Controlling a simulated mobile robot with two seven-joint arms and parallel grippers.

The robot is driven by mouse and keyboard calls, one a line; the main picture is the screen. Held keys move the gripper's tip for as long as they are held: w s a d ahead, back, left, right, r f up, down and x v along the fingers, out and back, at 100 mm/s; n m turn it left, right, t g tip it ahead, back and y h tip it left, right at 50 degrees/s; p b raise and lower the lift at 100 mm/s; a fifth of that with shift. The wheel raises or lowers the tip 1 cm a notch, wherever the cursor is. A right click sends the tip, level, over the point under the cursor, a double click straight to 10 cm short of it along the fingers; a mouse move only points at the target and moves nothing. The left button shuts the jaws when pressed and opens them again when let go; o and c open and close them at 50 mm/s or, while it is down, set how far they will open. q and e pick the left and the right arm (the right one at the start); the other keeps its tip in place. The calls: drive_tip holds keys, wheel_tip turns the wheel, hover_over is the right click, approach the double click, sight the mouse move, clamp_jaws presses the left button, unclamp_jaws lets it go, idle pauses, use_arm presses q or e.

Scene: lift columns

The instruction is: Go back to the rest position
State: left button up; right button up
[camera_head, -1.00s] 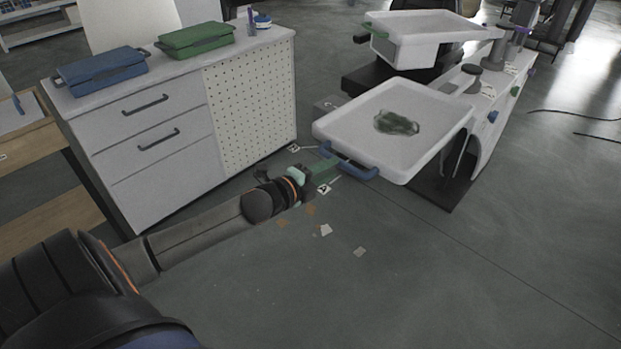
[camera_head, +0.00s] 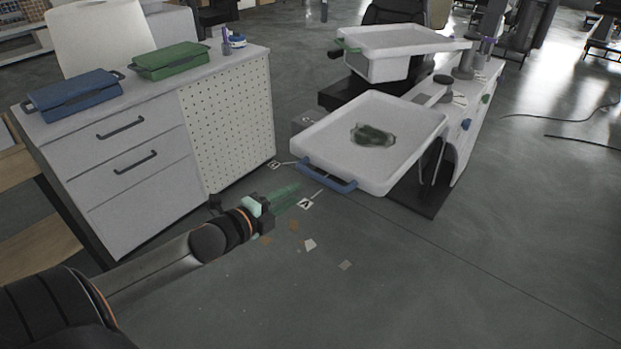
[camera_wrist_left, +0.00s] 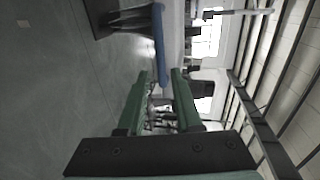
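My left gripper (camera_head: 292,190) reaches in from the lower left in the head view, above the open floor. Its green fingers also show in the left wrist view (camera_wrist_left: 160,78), parted with a gap and nothing between them. It is just left of and below the blue handle (camera_head: 328,178) of the nearer white tray (camera_head: 415,150), apart from it. The blue handle also shows beyond the fingertips in the left wrist view (camera_wrist_left: 159,45). My right gripper is in neither view.
The white tray holds a dark green item (camera_head: 372,135). A second white tray (camera_head: 405,40) with a green handle is behind it. A drawer cabinet (camera_head: 130,150) at left carries a blue case (camera_head: 75,95) and a green case (camera_head: 170,60). The floor at lower right is clear.

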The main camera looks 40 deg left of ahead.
use_arm(q)
drive_tip(key=s+d+f+n+g, duration=0.2)
drive_tip(key=s+d+f+n, duration=0.25)
drive_tip(key=f, duration=0.35)
drive_tip(key=s+d+f+n+g, duration=0.1)
drive_tip(key=s+d+f+n, duration=0.3)
drive_tip(key=f, duration=0.3)
drive_tip(key=s+d+f+n+g+h, duration=0.1)
drive_tip(key=s+d+f+n+g, duration=0.2)
drive_tip(key=s+d+f+n, duration=0.5)
drive_tip(key=s+d, duration=0.2)
drive_tip(key=d, duration=0.1)
drive_tip(key=shift+s+f, duration=0.15)
drive_tip(key=shift+f, duration=0.1)
drive_tip(key=shift+a, duration=0.15)
